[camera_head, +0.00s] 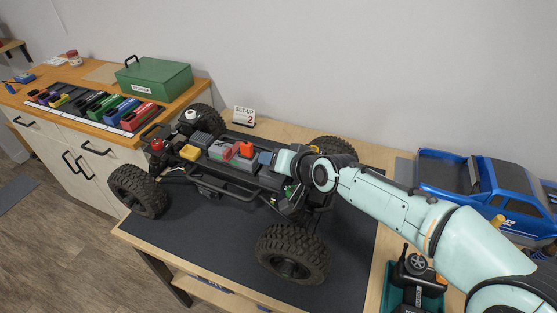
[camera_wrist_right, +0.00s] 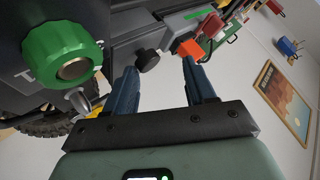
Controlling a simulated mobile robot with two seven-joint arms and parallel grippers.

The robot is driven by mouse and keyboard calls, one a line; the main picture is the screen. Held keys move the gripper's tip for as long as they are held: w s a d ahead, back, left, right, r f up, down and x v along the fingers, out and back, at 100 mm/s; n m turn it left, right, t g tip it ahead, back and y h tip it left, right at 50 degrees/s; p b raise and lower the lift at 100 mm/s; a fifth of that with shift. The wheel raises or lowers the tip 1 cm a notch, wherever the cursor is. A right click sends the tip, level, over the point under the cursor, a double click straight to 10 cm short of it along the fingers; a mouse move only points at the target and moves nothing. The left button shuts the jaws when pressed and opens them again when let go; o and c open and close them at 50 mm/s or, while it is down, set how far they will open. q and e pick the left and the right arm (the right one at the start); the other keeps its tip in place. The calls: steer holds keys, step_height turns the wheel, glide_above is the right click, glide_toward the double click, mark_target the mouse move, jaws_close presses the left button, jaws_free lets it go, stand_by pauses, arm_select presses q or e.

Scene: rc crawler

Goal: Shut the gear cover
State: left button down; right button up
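The crawler chassis (camera_head: 235,170) stands on its black wheels on a dark mat (camera_head: 190,245). My right arm reaches in from the right, and its gripper (camera_head: 265,158) is over the rear half of the chassis. In the right wrist view the two blue fingers (camera_wrist_right: 160,72) are apart with nothing held. A small black knob (camera_wrist_right: 147,61) shows between and beyond the fingertips. A large green knob (camera_wrist_right: 65,54) is on a dark panel at the left. I cannot tell for sure which part is the gear cover; my arm hides much of that end. My left gripper is out of view.
An orange-red block (camera_head: 246,148) on the chassis is close to one finger. A blue truck body (camera_head: 480,185) lies at the right, near a black controller (camera_head: 415,275) in a teal tray. A green box (camera_head: 153,77) and coloured packs stand on the left counter.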

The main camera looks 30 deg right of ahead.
steer(key=shift+s+a+f, duration=0.2)
steer(key=shift+a+f, duration=0.05)
steer(key=shift+f, duration=0.2)
steer(key=shift+s+d+r, duration=0.1)
steer(key=shift+s+r, duration=0.3)
steer(key=v, duration=1.2)
steer(key=shift+d+r+p, duration=0.2)
steer(key=shift+r+p, duration=0.15)
steer(key=shift+r, duration=0.05)
